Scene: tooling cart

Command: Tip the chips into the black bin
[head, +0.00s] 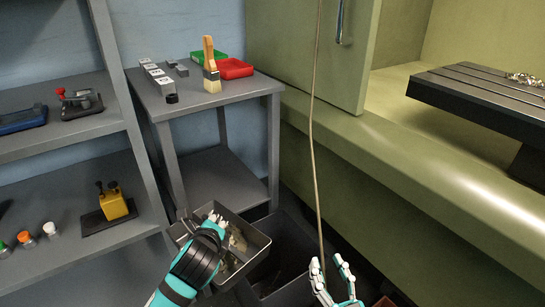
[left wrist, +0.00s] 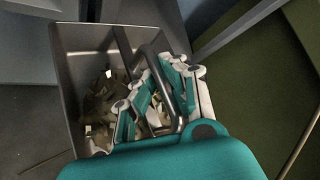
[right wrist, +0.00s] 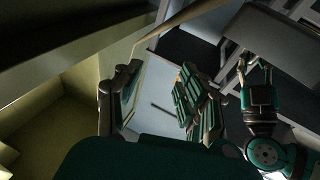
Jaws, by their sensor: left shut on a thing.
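A grey metal tray (head: 258,257) with pale chips (head: 238,240) in it hangs from my left gripper (head: 213,224) in the head view. In the left wrist view the fingers close around the tray's bar handle (left wrist: 178,88), and chips (left wrist: 100,105) lie inside the tray. The black bin (head: 290,228) stands on the floor behind and to the right of the tray, which hides part of it. I cannot tell the exact gap between them. My right gripper (head: 336,280) is open and empty at the bottom; its fingers also show apart in the right wrist view (right wrist: 155,95).
A thin brown pole (head: 314,140) rises beside my right gripper. A grey cart (head: 215,100) with a brush (head: 211,65) and red tray (head: 235,69) stands behind. Shelves (head: 70,125) are at left, the green machine (head: 410,190) at right.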

